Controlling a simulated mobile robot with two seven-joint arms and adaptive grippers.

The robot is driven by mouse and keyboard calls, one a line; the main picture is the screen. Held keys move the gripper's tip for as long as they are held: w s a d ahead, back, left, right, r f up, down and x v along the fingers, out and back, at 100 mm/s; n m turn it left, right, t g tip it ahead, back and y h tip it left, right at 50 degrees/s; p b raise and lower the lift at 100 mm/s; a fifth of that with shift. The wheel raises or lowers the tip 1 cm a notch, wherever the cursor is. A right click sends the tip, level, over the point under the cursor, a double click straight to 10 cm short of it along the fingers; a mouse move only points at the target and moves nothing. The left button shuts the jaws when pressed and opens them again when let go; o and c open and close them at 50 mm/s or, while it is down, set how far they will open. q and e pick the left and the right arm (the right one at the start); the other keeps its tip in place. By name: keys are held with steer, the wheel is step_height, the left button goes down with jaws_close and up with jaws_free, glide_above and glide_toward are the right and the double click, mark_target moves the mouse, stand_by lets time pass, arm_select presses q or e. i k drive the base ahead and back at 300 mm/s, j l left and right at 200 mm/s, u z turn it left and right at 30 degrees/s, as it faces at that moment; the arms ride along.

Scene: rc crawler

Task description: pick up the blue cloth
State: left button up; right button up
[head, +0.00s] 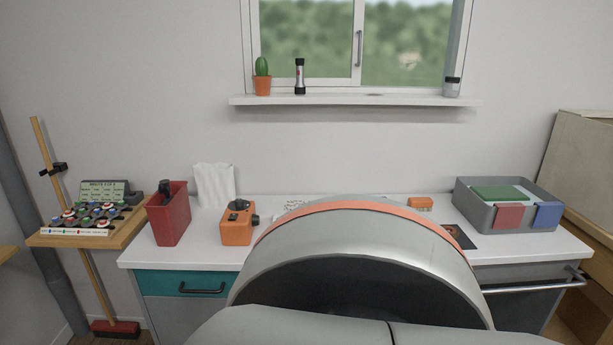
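A blue cloth (547,215) hangs over the front rim of a grey bin (470,208) at the right end of the white counter. A red cloth (508,216) hangs beside it on its left, over the same rim. A green flat thing (499,194) lies inside the bin behind them. The lower part of the blue cloth hangs outside the bin's front wall. Neither of my grippers is in view.
A large part of my own body blocks the middle of the counter (135,258). An orange box (237,226), a red container (170,215) and a white paper bag (214,185) stand on its left. A small orange block (420,203) lies left of the bin. A rail (530,287) runs along the right front.

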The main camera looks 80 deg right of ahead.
mark_target(549, 213)
steer(key=z, duration=4.05)
steer(key=i+l, duration=0.25)
steer(key=i, duration=0.2)
steer(key=z, duration=0.05)
